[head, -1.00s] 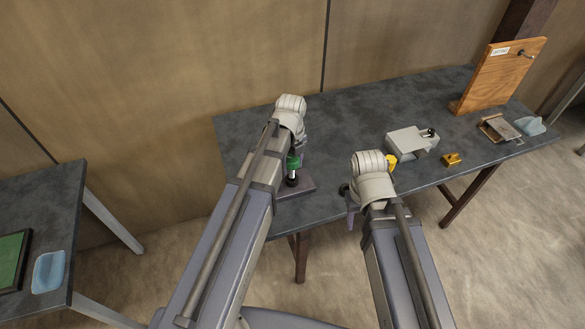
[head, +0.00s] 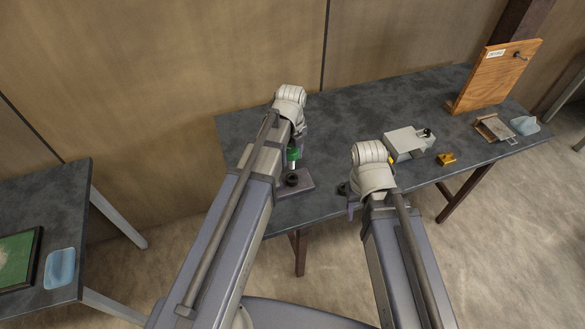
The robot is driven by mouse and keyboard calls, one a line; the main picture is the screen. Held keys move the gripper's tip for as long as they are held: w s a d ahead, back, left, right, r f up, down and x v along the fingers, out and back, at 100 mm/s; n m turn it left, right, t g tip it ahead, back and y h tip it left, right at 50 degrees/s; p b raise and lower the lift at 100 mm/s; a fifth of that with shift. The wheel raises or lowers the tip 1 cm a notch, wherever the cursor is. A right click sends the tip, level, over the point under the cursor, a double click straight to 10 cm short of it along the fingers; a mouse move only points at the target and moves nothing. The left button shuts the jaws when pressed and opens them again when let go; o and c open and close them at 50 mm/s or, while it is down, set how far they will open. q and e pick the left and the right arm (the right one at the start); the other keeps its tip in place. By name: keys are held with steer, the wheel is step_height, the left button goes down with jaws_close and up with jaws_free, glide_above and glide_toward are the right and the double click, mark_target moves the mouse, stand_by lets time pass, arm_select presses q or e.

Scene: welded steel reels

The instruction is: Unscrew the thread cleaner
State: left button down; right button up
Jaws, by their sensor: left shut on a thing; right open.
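A green piece with a pale metal lower part, which I take to be the thread cleaner (head: 293,155), is in my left gripper (head: 295,145), mostly hidden behind the wrist. The gripper is shut on it. It stands upright above a black round socket (head: 292,180) on a purple-grey base plate (head: 304,183) on the bench. Whether its lower end is clear of the socket I cannot tell. My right gripper (head: 351,203) is open, near the front edge of the bench, to the right of the base plate; its fingers are largely hidden by its wrist.
Another table (head: 45,190) at left holds a green panel and a blue dish.

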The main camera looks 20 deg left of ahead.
arm_select(q)
steer(key=shift+r+p, duration=0.95)
steer(key=shift+r, duration=0.15)
